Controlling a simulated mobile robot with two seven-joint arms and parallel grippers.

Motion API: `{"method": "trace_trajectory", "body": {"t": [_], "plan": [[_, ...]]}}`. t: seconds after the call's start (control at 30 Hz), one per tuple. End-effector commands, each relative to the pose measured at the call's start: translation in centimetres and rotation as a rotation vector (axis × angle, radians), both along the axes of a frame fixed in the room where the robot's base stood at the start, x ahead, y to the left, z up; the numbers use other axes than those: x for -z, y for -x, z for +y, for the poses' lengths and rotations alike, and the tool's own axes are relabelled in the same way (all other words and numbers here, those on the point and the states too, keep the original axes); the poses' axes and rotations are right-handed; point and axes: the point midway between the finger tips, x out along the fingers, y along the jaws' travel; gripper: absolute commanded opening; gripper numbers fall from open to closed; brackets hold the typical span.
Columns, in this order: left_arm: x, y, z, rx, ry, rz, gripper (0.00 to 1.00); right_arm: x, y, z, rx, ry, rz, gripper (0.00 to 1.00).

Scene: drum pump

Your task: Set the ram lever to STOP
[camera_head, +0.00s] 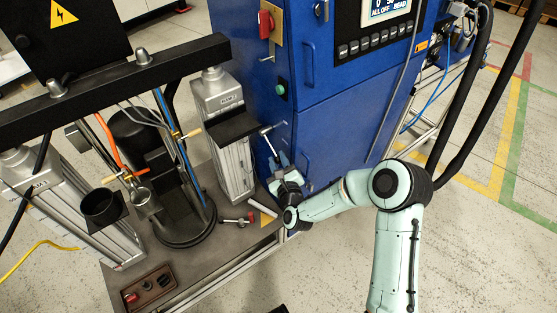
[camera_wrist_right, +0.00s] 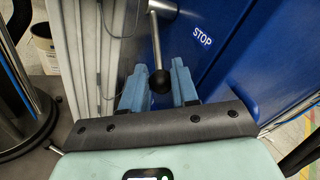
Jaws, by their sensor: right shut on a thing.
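The ram lever (camera_head: 268,141) is a thin metal rod on the side of the blue cabinet. In the right wrist view the lever (camera_wrist_right: 155,42) runs down to a black ball knob (camera_wrist_right: 160,81). The white STOP label (camera_wrist_right: 202,36) is on the blue panel to the right of the rod, apart from it. My right gripper (camera_head: 279,167) is at the lever's lower end. In the wrist view its two blue fingers (camera_wrist_right: 159,84) stand on either side of the knob, shut on it. My left gripper is not in view.
A grey pump column (camera_head: 228,150) stands close left of the lever. The drum pump plate (camera_head: 185,232) and a small control box (camera_head: 151,287) are on the bench at left. A red switch (camera_head: 265,24) and green button (camera_head: 280,89) are on the cabinet. Open floor lies at right.

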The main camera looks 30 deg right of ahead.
Motion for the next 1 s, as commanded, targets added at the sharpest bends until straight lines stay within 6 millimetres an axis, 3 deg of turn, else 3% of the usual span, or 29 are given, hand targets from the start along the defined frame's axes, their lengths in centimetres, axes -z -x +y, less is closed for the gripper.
{"method": "trace_trajectory", "body": {"t": [0.37, 0.5, 1.0], "plan": [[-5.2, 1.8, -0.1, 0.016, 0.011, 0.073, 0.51, -3.6, 0.8, 0.0, -0.001, 0.02, 0.264, 0.0], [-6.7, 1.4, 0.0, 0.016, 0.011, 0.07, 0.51, -4.5, 0.8, 0.0, -0.002, 0.028, 0.36, 0.0], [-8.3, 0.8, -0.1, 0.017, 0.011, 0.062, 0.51, -5.8, 0.9, 0.0, -0.002, 0.042, 0.536, 0.0]]}}
